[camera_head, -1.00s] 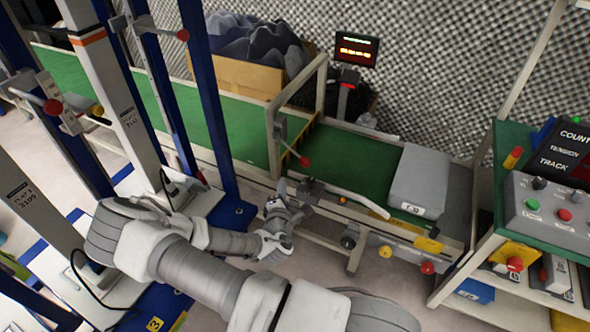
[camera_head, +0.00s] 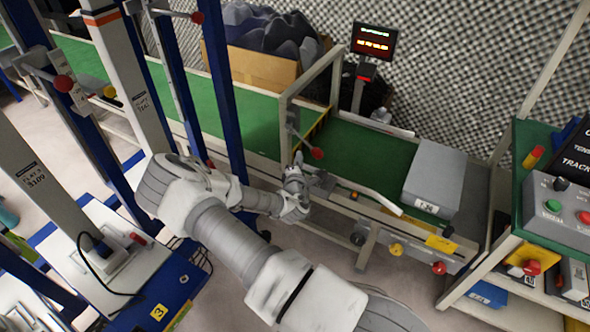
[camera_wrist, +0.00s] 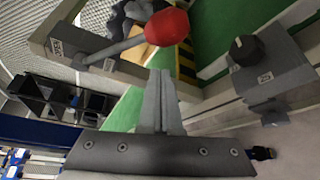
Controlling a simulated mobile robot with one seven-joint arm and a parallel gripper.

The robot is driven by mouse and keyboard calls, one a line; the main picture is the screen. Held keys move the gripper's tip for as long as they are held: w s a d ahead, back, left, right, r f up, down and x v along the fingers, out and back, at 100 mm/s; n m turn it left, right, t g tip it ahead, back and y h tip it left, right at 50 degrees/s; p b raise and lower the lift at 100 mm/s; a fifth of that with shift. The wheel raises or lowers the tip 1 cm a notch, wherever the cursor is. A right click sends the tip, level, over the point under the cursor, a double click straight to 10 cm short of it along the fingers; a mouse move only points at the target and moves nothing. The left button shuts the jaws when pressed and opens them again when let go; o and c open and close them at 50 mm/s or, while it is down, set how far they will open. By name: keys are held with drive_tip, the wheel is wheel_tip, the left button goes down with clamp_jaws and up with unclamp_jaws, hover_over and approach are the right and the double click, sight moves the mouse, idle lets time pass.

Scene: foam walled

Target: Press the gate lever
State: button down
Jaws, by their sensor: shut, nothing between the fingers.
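The gate lever is a grey rod with a red ball knob (camera_head: 317,153) on the near post of the gate frame (camera_head: 284,120) over the green conveyor. In the wrist view the red knob (camera_wrist: 167,27) is large, just beyond and above my fingertips, and its rod runs left to a plate marked "OPEN" (camera_wrist: 56,47). My gripper (camera_head: 298,158) is just left of the knob and slightly below it in the head view. Its fingers (camera_wrist: 160,75) are together and empty. They look apart from the knob; the exact gap is hard to judge.
A grey block (camera_head: 435,178) lies on the green belt (camera_head: 365,150) to the right of the gate. A black dial (camera_wrist: 243,48) sits on a bracket beside the belt. A blue post (camera_head: 222,90) stands left of my gripper. A control panel (camera_head: 562,205) is at far right.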

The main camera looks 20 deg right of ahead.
drive_tip(key=shift+s+d+r, duration=0.7)
drive_tip(key=shift+s+d, duration=0.2)
drive_tip(key=shift+s, duration=0.05)
drive_tip(key=shift+s+d+r+n+p, duration=0.2)
drive_tip(key=shift+r+n+p, duration=0.1)
drive_tip(key=shift+p, duration=0.1)
